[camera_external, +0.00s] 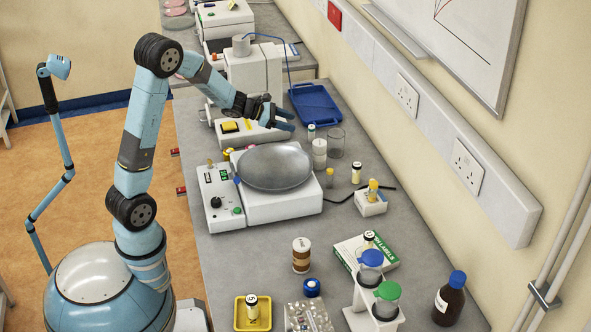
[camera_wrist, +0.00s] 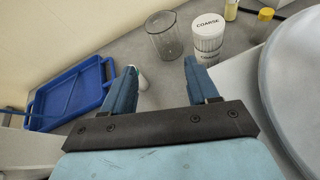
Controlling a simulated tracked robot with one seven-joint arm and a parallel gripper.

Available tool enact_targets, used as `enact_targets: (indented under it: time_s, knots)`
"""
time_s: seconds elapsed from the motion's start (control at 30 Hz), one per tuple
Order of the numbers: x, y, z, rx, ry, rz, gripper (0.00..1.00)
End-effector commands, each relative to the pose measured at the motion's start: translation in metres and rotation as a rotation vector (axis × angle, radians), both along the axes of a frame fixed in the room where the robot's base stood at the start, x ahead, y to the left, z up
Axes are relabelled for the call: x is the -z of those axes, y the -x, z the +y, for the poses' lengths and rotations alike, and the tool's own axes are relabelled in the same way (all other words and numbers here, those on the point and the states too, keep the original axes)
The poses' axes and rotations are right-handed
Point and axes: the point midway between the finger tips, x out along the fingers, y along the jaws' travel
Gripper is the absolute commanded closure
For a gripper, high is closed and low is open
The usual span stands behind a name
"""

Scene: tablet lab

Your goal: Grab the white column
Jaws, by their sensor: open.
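A white upright cylinder marked "COARSE" (camera_wrist: 207,38) stands on the bench in the wrist view, beyond the right finger and apart from it. It also shows in the external view (camera_external: 320,152), right of the silver dome. A small white vial with a green cap (camera_external: 311,131) stands just behind it; in the wrist view its pale body (camera_wrist: 143,83) shows beside my left finger, partly hidden. I cannot tell which one is the white column. My gripper (camera_external: 288,119) is open and empty, above the bench and left of both; its two blue fingers (camera_wrist: 160,66) point towards that area.
A clear glass beaker (camera_wrist: 164,36) stands close beside the COARSE cylinder. A blue tray (camera_external: 316,104) lies behind, near the wall. The silver-domed device (camera_external: 275,166) is in front.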

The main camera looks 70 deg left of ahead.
Motion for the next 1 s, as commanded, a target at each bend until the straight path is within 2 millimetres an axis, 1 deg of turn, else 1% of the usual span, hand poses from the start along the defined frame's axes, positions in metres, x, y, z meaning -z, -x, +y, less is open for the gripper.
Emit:
enact_targets:
  time_s: [0.03, 0.1, 0.2, 0.27, 0.37, 0.7, 0.8, 1.0]
  knots:
    - [0.012, -0.002, 0.018, -0.059, 0.041, 0.005, 0.41]
    - [0.023, -0.004, 0.037, -0.126, 0.085, 0.006, 0.41]
    - [0.032, -0.005, 0.054, -0.187, 0.127, 0.004, 0.41]
    - [0.035, -0.006, 0.060, -0.207, 0.140, 0.004, 0.41]
    - [0.040, -0.012, 0.062, -0.218, 0.148, 0.004, 0.41]
    - [0.062, -0.064, 0.059, -0.214, 0.146, 0.004, 0.41]
    - [0.066, -0.075, 0.059, -0.214, 0.146, 0.003, 0.41]
    - [0.070, -0.085, 0.058, -0.214, 0.145, 0.002, 0.41]
